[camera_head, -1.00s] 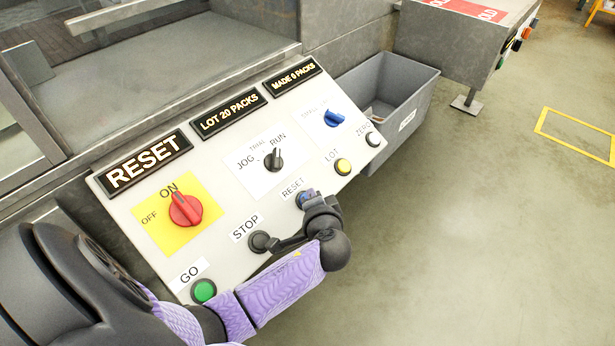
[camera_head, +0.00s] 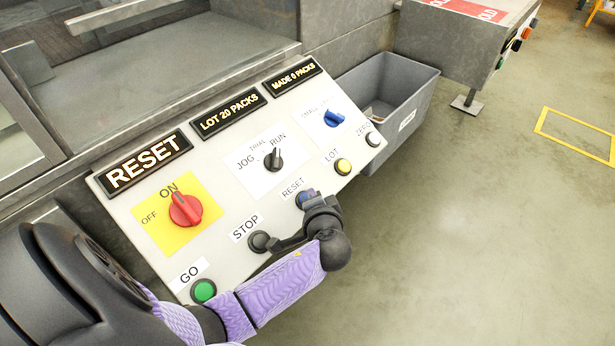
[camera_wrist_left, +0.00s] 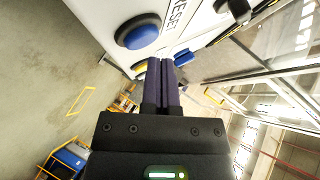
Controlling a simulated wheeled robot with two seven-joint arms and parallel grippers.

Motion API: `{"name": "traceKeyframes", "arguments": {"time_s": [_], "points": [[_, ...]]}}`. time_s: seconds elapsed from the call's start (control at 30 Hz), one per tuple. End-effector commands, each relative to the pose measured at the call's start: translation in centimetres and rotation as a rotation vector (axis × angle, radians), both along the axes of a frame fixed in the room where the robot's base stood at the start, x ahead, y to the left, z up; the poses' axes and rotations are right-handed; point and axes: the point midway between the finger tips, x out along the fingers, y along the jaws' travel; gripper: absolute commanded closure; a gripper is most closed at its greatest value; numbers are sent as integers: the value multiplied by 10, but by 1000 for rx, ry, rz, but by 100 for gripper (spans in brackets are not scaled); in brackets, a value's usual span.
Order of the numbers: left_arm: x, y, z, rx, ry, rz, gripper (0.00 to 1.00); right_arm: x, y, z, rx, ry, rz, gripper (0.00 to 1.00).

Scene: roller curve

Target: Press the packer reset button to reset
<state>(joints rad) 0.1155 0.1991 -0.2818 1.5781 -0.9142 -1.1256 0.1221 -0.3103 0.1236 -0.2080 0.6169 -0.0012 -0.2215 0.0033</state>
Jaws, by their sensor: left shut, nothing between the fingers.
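The blue reset button (camera_head: 300,200) is on the sloped white control panel (camera_head: 222,238), below the printed word RESET, and the gripper partly covers it. My left gripper (camera_head: 311,194) is shut and empty, with its fingertips right by this button. In the left wrist view the blue button (camera_wrist_left: 138,32) shows large, just beyond and left of the shut fingertips (camera_wrist_left: 160,64). I cannot tell whether they touch it. A black display (camera_head: 146,161) at the panel's top left reads RESET. My right gripper is not in view.
The black stop button (camera_head: 259,241) and green go button (camera_head: 203,291) lie close to my left arm. A yellow lot button (camera_head: 343,166), a red switch (camera_head: 186,209) and a black selector (camera_head: 274,159) are also on the panel. A grey bin (camera_head: 400,100) stands beyond it.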

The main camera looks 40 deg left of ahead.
Motion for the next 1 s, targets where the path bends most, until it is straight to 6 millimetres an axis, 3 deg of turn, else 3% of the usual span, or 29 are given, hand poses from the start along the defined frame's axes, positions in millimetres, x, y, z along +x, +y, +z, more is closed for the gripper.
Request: {"name": "traceKeyframes", "arguments": {"time_s": [0.5,1.0], "points": [[0,4,-7,0,0,0,100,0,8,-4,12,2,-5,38],[0,6,-10,0,0,0,100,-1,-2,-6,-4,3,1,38]]}}
